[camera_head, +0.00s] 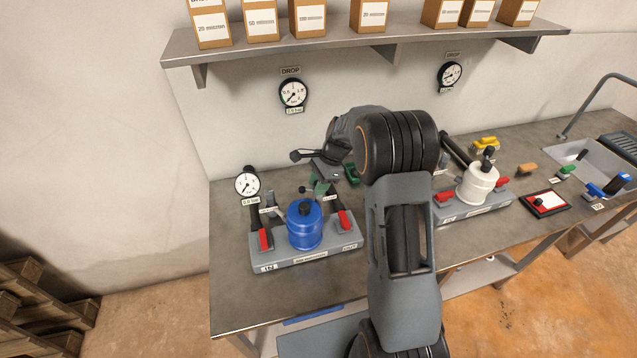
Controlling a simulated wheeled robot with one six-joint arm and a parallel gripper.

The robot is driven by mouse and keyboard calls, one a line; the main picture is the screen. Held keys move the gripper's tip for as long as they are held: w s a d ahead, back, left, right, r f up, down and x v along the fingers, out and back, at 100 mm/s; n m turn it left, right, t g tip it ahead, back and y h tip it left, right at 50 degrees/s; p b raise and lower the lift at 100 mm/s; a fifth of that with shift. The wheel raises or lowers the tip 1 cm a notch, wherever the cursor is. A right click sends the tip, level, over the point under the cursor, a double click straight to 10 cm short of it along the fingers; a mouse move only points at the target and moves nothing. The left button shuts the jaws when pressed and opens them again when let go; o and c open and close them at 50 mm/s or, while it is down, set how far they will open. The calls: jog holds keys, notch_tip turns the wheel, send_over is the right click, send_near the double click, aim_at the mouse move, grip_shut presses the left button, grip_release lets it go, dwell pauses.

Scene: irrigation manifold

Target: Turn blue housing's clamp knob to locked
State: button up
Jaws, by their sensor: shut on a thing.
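The blue housing (305,228) stands upright on a grey manifold block at the left of the bench. A black knob (305,208) sits on its top. I cannot read from here whether it is at locked. My gripper (320,184) is behind and above the blue housing, pointing down, small and partly hidden by my own wrist. It is shut on a green piece (321,187) just behind the housing, apart from the top knob in the picture. The fingertips' exact contact is too small to tell.
Red levers (264,239) and (345,221) flank the blue housing. A pressure gauge (247,184) stands behind left. A white housing (477,184) is on a second block at right. A shelf (350,41) with boxes hangs above. The front left bench is clear.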

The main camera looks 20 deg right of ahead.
jog(key=n+g, duration=0.1)
jog(key=n, duration=0.2)
jog(key=n+g+h, duration=0.1)
jog(key=n, duration=0.2)
jog(key=shift+n, duration=0.3)
jog(key=n+h, duration=0.1)
jog(key=n, duration=0.2)
jog(key=n+g+h, duration=0.1)
jog(key=n, duration=0.2)
jog(key=shift+g, duration=0.3)
jog(key=o, duration=0.9)
jog(key=shift+o, duration=0.2)
jog(key=shift+r, duration=0.1)
jog(key=v, duration=1.3)
jog(key=shift+w+r, duration=0.2)
jog(key=shift+r, duration=0.1)
jog(key=shift+a, duration=0.1)
jog(key=shift+w, duration=0.1)
